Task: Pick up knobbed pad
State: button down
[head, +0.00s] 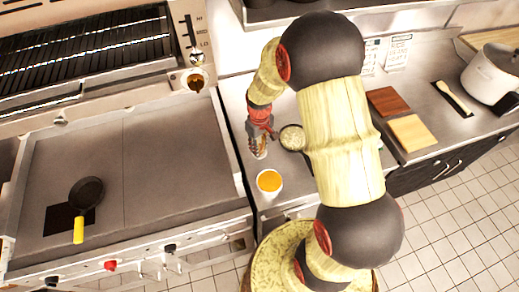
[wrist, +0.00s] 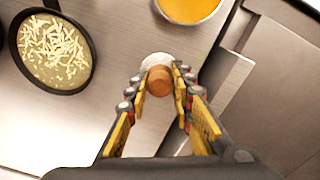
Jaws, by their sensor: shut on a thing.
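The knobbed pad shows in the wrist view as a brown-orange knob (wrist: 160,80) with a pale, whitish part (wrist: 157,60) just beyond it. My gripper (wrist: 161,92) has its yellow-and-dark fingers on either side of the knob and is shut on it. In the head view my gripper (head: 259,146) points down over the steel counter, beside the griddle's right edge. The pad is too small and covered there to make out well. I cannot tell whether the pad touches the counter.
A dark pan of pale shreds (wrist: 55,52) lies left of my gripper in the wrist view. A container of orange liquid (head: 269,181) stands close by. The griddle (head: 150,150) holds a small yellow-handled pan (head: 86,193). Brown (head: 388,102) and tan (head: 412,132) boards and a white pot (head: 490,75) are right.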

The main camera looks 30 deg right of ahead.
jog(key=s+a+r, duration=0.6)
jog(key=s+r, duration=0.3)
jog(key=s, duration=0.2)
jog(key=shift+s+a+p, duration=0.15)
jog(key=shift+s+p, duration=0.2)
jog(key=shift+s, duration=0.05)
jog(key=c, duration=2.1)
grip_release()
jog(key=shift+f, duration=0.1)
jog(key=c, duration=0.3)
jog(key=shift+c, duration=0.8)
